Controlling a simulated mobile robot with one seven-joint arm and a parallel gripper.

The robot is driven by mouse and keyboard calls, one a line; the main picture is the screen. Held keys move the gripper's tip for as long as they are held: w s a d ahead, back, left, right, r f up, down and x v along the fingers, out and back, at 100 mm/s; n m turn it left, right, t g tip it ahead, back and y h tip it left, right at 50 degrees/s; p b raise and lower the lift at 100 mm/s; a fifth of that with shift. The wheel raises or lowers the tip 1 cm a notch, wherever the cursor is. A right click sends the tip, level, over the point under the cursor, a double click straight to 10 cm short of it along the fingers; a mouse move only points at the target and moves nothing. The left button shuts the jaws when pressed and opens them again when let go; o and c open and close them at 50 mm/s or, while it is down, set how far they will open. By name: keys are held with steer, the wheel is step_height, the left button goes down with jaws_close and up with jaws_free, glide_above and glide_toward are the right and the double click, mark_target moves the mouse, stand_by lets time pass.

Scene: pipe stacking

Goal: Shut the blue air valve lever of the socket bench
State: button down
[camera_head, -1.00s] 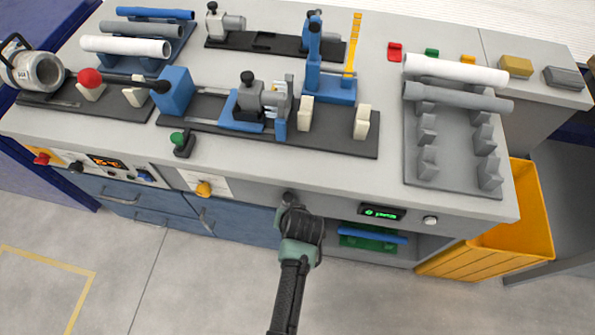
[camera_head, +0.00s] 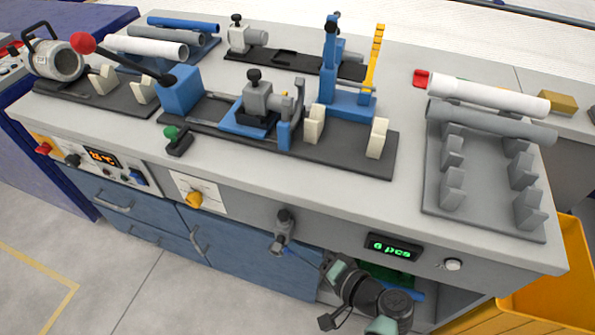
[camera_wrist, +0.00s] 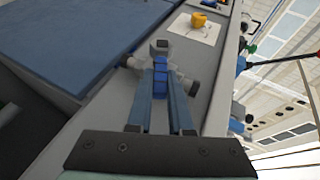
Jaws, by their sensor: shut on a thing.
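The grey air valve (camera_head: 282,225) sticks out of the bench's front panel, between the yellow knob and the green display. Its blue lever (camera_wrist: 160,76) shows in the wrist view, between my two blue-grey fingers. In the head view my gripper (camera_head: 296,250) reaches the valve from the lower right. The lever is too small and covered there to read its angle.
A green display (camera_head: 393,247) reading "0 pcs" and a round button (camera_head: 453,264) sit right of the valve. The yellow knob (camera_head: 194,199) is to its left. Blue drawers (camera_head: 245,262) lie below. A yellow bin (camera_head: 565,270) stands at the right. The floor in front is clear.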

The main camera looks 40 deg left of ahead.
steer(key=f+y+b, duration=0.1)
steer(key=b, duration=0.1)
steer(key=m+y+b, duration=0.1)
steer(key=y+b, duration=0.1)
steer(key=b, duration=0.1)
steer(key=f+y+b, duration=0.1)
steer(key=b, duration=0.1)
steer(key=shift+d+f, duration=0.2)
steer(key=shift+f, duration=0.15)
steer(key=shift+m+y+b, duration=0.3)
steer(key=c, duration=0.8)
jaws_free()
steer(key=d, duration=0.4)
steer(key=s+d, duration=0.1)
steer(key=d, duration=0.7)
steer(key=shift+s+d, duration=0.15)
steer(key=shift+d, duration=0.25)
